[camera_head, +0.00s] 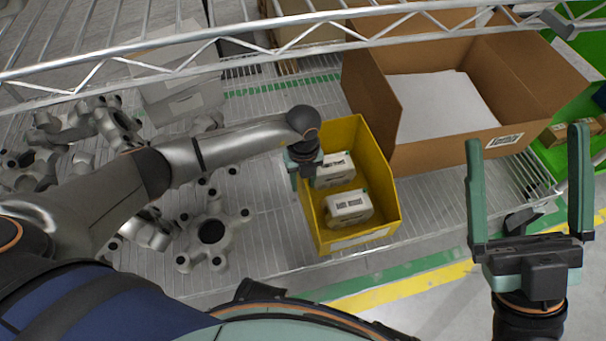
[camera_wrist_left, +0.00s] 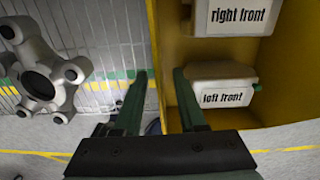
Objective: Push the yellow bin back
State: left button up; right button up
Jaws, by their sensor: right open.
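The yellow bin (camera_head: 379,160) stands on the wire shelf, beside the cardboard box. It holds two white labelled boxes; the wrist view reads "left front" on one box (camera_wrist_left: 222,97) and "right front" on the other (camera_wrist_left: 232,17). My left gripper (camera_head: 305,178) is at the bin's left wall. In the left wrist view its fingers (camera_wrist_left: 163,98) are apart, with the yellow wall (camera_wrist_left: 154,45) between them, one finger outside and one inside. Whether they touch the wall cannot be told. My right gripper (camera_head: 530,190) is open and empty, to the right of the bin.
A large cardboard box (camera_head: 425,158) with white contents stands right of the bin. Grey metal parts (camera_head: 212,232) lie on the shelf at left. A grey container (camera_head: 183,100) is further back. A wire shelf rail (camera_head: 240,28) crosses the top. A green bin (camera_head: 570,155) is at right.

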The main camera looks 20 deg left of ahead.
pick_arm(q)
jog(key=shift+f, duration=0.4)
grip_shut()
dwell(1.3)
